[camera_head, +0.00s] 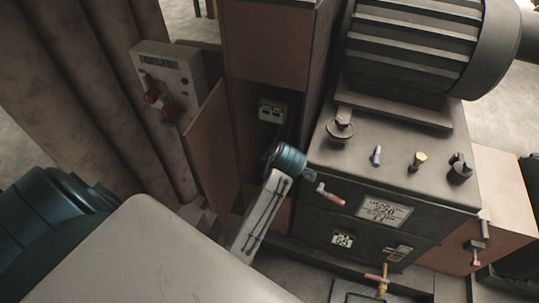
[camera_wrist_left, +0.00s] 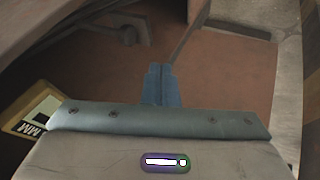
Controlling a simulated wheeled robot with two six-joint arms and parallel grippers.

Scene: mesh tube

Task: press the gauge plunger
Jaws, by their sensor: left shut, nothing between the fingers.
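The gauge (camera_head: 272,110) is a small yellowish box with a display inside the open brown cabinet. A yellow box with a display marked MM (camera_wrist_left: 40,110), seemingly the same gauge, shows at the left edge of the left wrist view, beside my gripper. My left gripper (camera_wrist_left: 161,70) has its two blue fingers together and empty, in front of a brown surface. I cannot clearly identify the plunger in either view. My right gripper is not in view.
The cabinet door (camera_head: 207,150) stands open at the left of the opening. A grey machine (camera_head: 400,225) with knobs and a red handle (camera_head: 330,194) stands close to the right of my arm. A wall box (camera_head: 165,80) with a red switch is at upper left.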

